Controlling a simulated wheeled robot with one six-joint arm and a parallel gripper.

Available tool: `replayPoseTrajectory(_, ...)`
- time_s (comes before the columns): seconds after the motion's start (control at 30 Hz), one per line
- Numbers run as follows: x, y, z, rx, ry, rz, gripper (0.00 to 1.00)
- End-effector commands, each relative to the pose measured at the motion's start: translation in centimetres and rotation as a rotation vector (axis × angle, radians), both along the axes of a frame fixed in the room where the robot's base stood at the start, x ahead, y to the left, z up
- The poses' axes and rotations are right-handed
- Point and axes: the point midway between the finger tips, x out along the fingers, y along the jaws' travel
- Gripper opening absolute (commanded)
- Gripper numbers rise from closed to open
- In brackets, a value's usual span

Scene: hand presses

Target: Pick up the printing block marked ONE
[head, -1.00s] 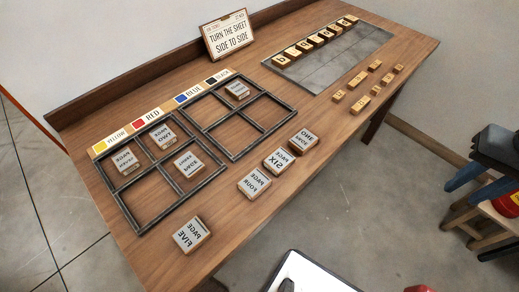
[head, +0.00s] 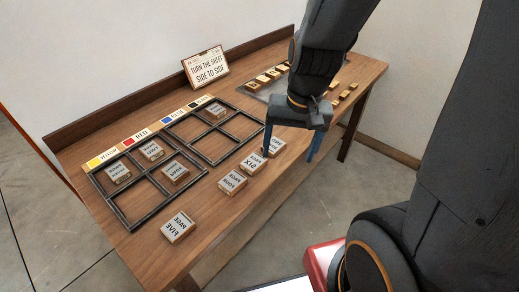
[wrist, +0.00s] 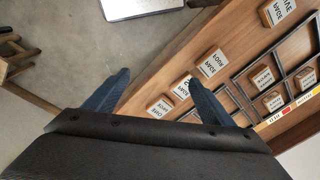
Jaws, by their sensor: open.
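My gripper (head: 290,153) is open and empty, pointing down over the table's front edge by the block. It also shows in the wrist view (wrist: 158,77). I cannot tell its exact height.
The SIX block (head: 250,162) sits close beside the ONE block, then the FOUR block (head: 232,182) and the FIVE block (head: 177,227). A metal frame (head: 163,197) with blocks in its compartments lies behind. Small wooden letter blocks (head: 344,95) lie at the table's far right.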

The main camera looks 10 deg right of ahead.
Motion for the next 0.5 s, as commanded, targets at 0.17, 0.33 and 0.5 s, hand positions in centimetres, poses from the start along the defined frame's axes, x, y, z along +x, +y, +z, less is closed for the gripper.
replayPoseTrajectory(0.17,3.6,0.9,-0.8,0.180,0.043,-0.626,0.77)
replayPoseTrajectory(0.33,7.7,0.3,-2.0,0.345,0.101,-1.279,0.77)
replayPoseTrajectory(0.5,10.8,-1.5,-3.4,0.463,0.158,-1.801,0.77)
